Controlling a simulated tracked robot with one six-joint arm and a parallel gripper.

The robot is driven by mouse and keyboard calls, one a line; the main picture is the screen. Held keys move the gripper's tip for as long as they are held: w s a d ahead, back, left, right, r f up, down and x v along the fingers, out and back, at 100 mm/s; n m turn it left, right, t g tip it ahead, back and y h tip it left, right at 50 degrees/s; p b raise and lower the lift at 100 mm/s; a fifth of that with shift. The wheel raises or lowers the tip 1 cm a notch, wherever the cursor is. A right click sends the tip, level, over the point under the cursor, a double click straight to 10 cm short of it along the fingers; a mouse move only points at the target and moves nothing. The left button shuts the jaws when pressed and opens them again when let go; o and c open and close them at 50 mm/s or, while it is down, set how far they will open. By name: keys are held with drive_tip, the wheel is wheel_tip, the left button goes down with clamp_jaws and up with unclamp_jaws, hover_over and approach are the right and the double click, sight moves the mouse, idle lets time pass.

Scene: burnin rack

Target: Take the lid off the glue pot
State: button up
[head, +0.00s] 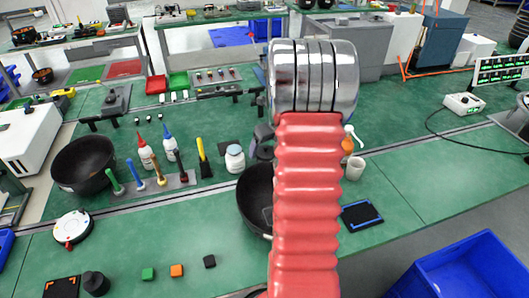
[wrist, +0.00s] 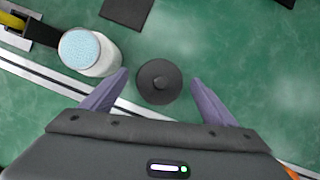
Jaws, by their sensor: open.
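My gripper (wrist: 160,76) is open, with one purple finger on each side of the lid and a gap to each. Nothing is held. In the head view my red arm hides most of this spot.
A white jar (wrist: 90,52) with a pale blue top stands close left of the lid; the head view shows it too (head: 235,158). A black bowl (head: 255,197), a cup (head: 354,167) and a yellow-handled tool (head: 203,154) are nearby.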

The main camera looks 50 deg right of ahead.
sight(266, 147)
drive_tip(key=shift+c, duration=0.4)
drive_tip(key=c, duration=1.1)
drive_tip(key=shift+o, duration=0.2)
wheel_tip(266, 147, up, 10)
